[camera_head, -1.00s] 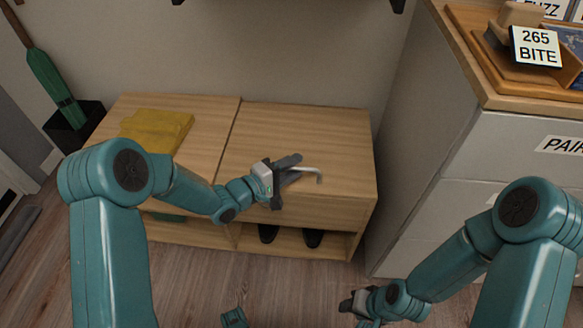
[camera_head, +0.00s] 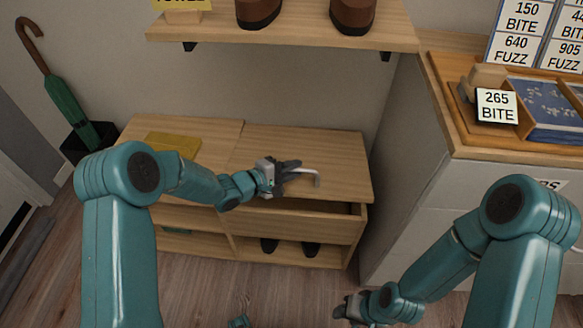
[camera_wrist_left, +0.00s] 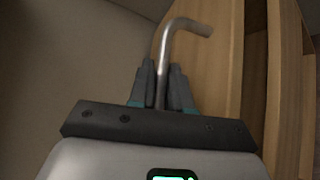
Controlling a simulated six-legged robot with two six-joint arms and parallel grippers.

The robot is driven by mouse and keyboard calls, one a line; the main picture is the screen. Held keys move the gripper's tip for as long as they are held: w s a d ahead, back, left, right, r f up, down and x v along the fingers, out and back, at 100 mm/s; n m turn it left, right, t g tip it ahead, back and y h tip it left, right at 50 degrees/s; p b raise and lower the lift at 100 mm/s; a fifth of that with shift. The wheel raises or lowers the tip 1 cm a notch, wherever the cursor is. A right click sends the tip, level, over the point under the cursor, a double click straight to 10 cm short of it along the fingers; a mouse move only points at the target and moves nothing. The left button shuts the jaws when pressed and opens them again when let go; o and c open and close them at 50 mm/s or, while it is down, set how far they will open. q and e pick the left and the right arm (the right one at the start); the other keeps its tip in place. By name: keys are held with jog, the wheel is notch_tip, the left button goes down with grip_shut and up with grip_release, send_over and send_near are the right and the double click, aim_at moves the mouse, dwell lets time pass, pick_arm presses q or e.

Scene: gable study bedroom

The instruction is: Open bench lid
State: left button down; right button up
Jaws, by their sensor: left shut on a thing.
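The wooden bench stands against the wall, and its right lid (camera_head: 335,153) is tilted up a little at the front. A dark gap (camera_head: 330,206) shows between the lid's front edge and the bench front. A bent metal handle (camera_head: 309,171) sits on the lid. My left gripper (camera_head: 290,174) is shut on this handle. In the left wrist view my fingers (camera_wrist_left: 161,88) close around the handle's bar (camera_wrist_left: 165,60), with the lid's wood to the right. My right gripper (camera_head: 347,310) is low at the bottom, away from the bench; its jaws are too small to judge.
A yellow cloth (camera_head: 172,145) lies on the bench's left part. Dark shoes (camera_head: 311,249) stand in the lower compartment. A wall shelf (camera_head: 290,32) with brown shoes is above the bench. A cabinet (camera_head: 405,190) stands close on the right. An umbrella (camera_head: 62,100) leans at the left.

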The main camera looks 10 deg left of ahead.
pick_arm(q)
jog(key=w+r+n+g+p, duration=0.1)
jog(key=w+r+g+p, duration=0.1)
jog(key=w+r+p, duration=0.5)
jog(key=shift+w+r+n+y+p, duration=0.3)
jog(key=shift+r+p, duration=1.2)
jog(key=shift+p, duration=2.3)
jog(key=shift+s, duration=0.1)
jog(key=c, duration=1.2)
grip_release()
jog(key=shift+o, duration=0.2)
jog(key=p+v, duration=0.2)
jog(key=v, duration=1.4)
jog(key=shift+r, duration=0.15)
